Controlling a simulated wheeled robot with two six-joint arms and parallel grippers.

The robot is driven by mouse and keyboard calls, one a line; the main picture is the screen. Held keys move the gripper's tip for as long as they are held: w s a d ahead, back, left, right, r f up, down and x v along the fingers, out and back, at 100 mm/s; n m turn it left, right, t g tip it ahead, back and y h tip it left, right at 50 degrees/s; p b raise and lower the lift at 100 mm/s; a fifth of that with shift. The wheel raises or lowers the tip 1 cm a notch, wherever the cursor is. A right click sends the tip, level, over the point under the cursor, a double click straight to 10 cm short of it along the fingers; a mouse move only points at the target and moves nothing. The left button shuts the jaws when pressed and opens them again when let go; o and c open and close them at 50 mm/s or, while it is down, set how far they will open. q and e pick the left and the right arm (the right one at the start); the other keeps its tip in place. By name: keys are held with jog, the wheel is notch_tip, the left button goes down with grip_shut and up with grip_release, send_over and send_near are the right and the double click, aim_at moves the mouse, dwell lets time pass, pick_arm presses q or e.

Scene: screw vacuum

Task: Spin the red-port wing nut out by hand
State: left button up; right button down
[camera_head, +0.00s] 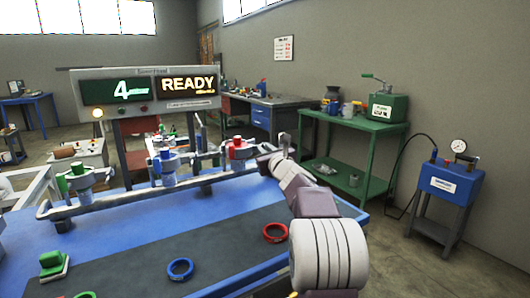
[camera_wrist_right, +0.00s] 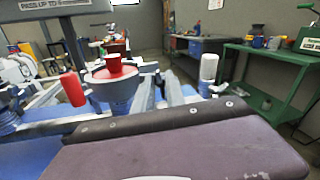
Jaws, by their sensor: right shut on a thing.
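The red port (camera_head: 240,149) is the rightmost of the colored ports on the metal rail along the blue bench. In the right wrist view its red top (camera_wrist_right: 115,66) stands above a round metal body, with a red handle (camera_wrist_right: 73,88) to its left. My right gripper (camera_head: 264,160) is right beside the red port at the rail's right end. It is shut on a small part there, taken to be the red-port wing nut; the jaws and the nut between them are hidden. My left gripper is not in view.
A blue port (camera_head: 168,161) and a green port (camera_head: 78,178) stand farther left on the rail. A red ring (camera_head: 275,232) and a blue ring (camera_head: 180,268) lie on the dark mat. A sign board (camera_head: 150,90) reading READY stands behind. A green table (camera_head: 345,178) is at right.

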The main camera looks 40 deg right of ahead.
jog(key=shift+a+f+n+b, duration=0.1)
jog(key=shift+f+n+b, duration=0.1)
jog(key=shift+n+b, duration=3.1)
jog(key=shift+a+f+n+b, duration=0.15)
jog(key=shift+n+b, duration=1.45)
jog(key=shift+n, duration=3.4)
jog(key=c, duration=1.7)
grip_release()
jog(key=shift+w, duration=0.1)
